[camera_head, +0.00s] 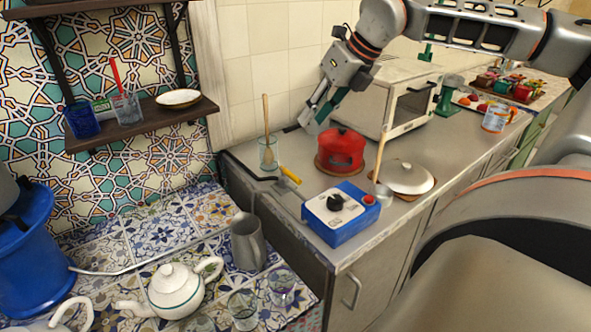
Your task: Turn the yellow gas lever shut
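The yellow gas lever (290,175) sits on the grey counter, at the end of a dark pipe-like piece (258,179) near the counter's left edge. My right gripper (313,119) comes in from the upper right. It hangs above and behind the lever, near the red kettle (341,148), well apart from the lever. Its two fingers look parted, with nothing seen between them. My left gripper does not show.
The blue box (341,228) stands in front of the lever. A glass with a wooden spoon (267,153) stands just behind it. A white oven (409,100) is behind the kettle. A lidded pot (407,178) stands to the right. A teapot (175,290) and metal jug (247,243) stand lower left.

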